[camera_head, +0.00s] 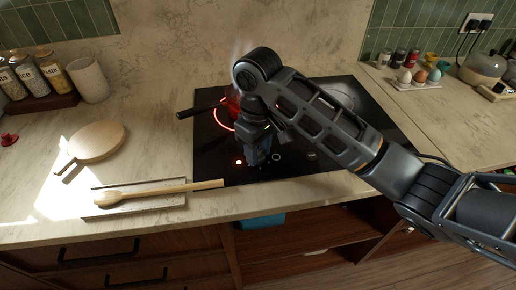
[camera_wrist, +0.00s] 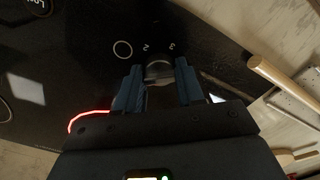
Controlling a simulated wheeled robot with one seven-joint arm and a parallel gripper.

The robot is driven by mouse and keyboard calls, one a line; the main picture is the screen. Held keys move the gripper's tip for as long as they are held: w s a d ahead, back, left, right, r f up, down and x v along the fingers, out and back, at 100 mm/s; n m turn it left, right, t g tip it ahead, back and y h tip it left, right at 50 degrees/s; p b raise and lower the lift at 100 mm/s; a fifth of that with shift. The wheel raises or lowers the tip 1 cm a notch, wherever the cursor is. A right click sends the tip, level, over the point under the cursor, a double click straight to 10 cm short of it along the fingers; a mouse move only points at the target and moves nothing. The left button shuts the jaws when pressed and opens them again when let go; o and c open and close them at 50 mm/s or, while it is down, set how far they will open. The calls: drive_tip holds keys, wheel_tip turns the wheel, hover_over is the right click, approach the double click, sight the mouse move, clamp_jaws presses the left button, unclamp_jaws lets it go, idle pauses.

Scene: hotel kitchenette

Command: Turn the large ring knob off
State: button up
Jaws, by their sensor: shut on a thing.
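The black cooktop (camera_head: 210,150) is set into the counter. One burner ring (camera_head: 222,121) glows red at its left, and the glow also shows in the wrist view (camera_wrist: 85,118). The knob (camera_wrist: 159,70) is a round, grey metallic piece standing on the cooktop's front area. My gripper (camera_head: 258,160) points down over the cooktop's front. In the wrist view my gripper (camera_wrist: 159,84) has its two blue-grey fingers on either side of the knob, shut on it. A white ring mark and the digits 2 and 3 show beside the knob. In the head view my gripper hides the knob.
A dark-handled pan (camera_head: 197,110) is partly hidden behind my arm near the glowing ring. A wooden spoon (camera_head: 170,191) lies on a grey rest left of the knob. A round wooden board (camera_head: 97,141) and jars stand farther left. Egg cups (camera_head: 420,76) stand at right.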

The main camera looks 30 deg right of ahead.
drive_tip(key=n, duration=1)
drive_tip(key=shift+n, duration=0.3)
idle(0.4)
drive_tip(key=o, duration=1)
drive_tip(key=shift+o, duration=0.2)
drive_tip(key=shift+r, duration=0.1)
drive_tip(key=shift+r, duration=3.75)
